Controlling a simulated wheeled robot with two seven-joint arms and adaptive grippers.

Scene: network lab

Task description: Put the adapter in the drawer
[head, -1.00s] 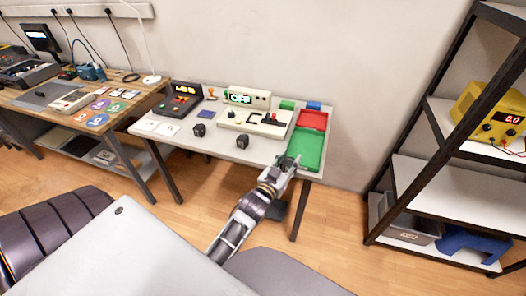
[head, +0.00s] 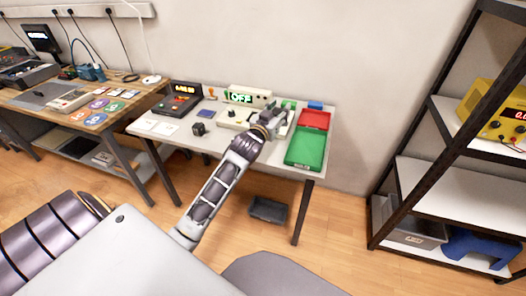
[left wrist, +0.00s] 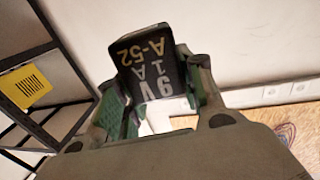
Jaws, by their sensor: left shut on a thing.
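My left gripper (head: 272,120) is over the back right part of the white table, left of the red and green trays. In the left wrist view my gripper (left wrist: 155,105) is shut on the adapter (left wrist: 145,65), a black block printed "9V 1A" and "A-52". The adapter is tilted between the fingers. In the head view the arm and gripper mostly hide what is held. I cannot pick out a drawer for certain. My right gripper is not in view.
A black cube (head: 199,128) stands on the white table (head: 215,146). A red tray (head: 314,120) and green tray (head: 305,148) lie at its right end. A grey bin (head: 268,210) is on the floor. A shelf rack stands right.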

